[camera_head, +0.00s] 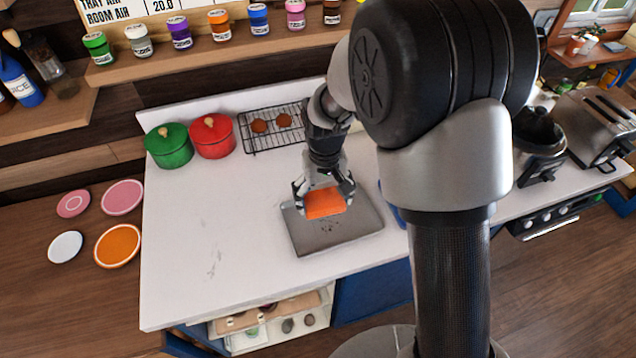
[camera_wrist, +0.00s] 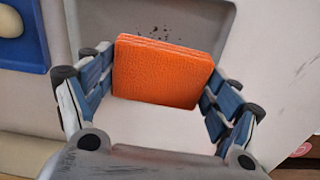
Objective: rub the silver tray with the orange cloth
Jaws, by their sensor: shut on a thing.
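The silver tray (camera_head: 310,240) lies flat on the white counter, with small dark specks near its middle. The orange cloth (camera_head: 325,204) is a folded block over the tray's far part. It also shows in the wrist view (camera_wrist: 162,72), held between the fingers. My gripper (camera_head: 324,196) is shut on the cloth from above. In the wrist view the tray (camera_wrist: 215,15) lies beyond the cloth, with dark specks just past the cloth's edge. I cannot tell whether the cloth touches the tray. My gripper hides part of the tray.
A green pot (camera_head: 169,146) and a red pot (camera_head: 212,137) stand at the back left, beside a wire rack (camera_head: 262,142) with two brown rounds. A blue tray (camera_wrist: 30,50) with a pale round thing lies close to the silver tray. The counter's left front is clear.

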